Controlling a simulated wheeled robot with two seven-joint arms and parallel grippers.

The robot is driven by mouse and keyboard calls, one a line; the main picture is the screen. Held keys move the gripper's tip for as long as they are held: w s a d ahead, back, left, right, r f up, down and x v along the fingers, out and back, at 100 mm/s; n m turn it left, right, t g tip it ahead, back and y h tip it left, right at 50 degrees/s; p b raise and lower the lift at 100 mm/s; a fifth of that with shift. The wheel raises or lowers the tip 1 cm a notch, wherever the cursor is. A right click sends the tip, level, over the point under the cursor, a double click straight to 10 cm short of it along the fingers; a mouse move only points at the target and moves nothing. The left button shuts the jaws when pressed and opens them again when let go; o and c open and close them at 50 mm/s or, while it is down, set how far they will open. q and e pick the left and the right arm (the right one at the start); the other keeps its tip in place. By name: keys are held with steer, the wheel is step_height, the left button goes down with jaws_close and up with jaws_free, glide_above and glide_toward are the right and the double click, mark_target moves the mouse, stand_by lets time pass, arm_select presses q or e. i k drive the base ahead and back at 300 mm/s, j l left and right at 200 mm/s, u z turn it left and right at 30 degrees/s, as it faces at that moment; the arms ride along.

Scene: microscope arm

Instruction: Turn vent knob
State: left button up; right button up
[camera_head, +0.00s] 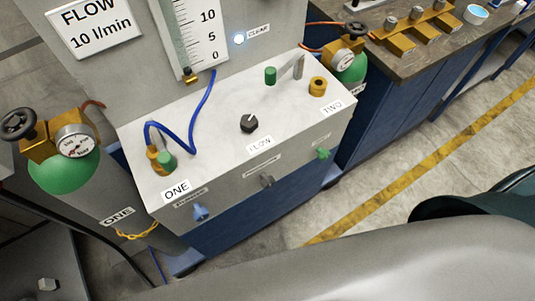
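The white panel box (225,140) stands in the middle of the head view. A black knob (249,123) labelled FLOW is on the top face. Neither gripper shows in this view. A large grey rounded part of mine fills the bottom right, apart from the box in the picture.
Green gas cylinders with gauges stand at left (65,172) and at right behind the box (352,70). A blue hose (192,130) loops over the box top. A dark bench (410,60) is at upper right. Open floor with a yellow stripe (430,165) lies right of the box.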

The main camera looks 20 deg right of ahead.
mark_target(323, 155)
steer(key=z, duration=1.15)
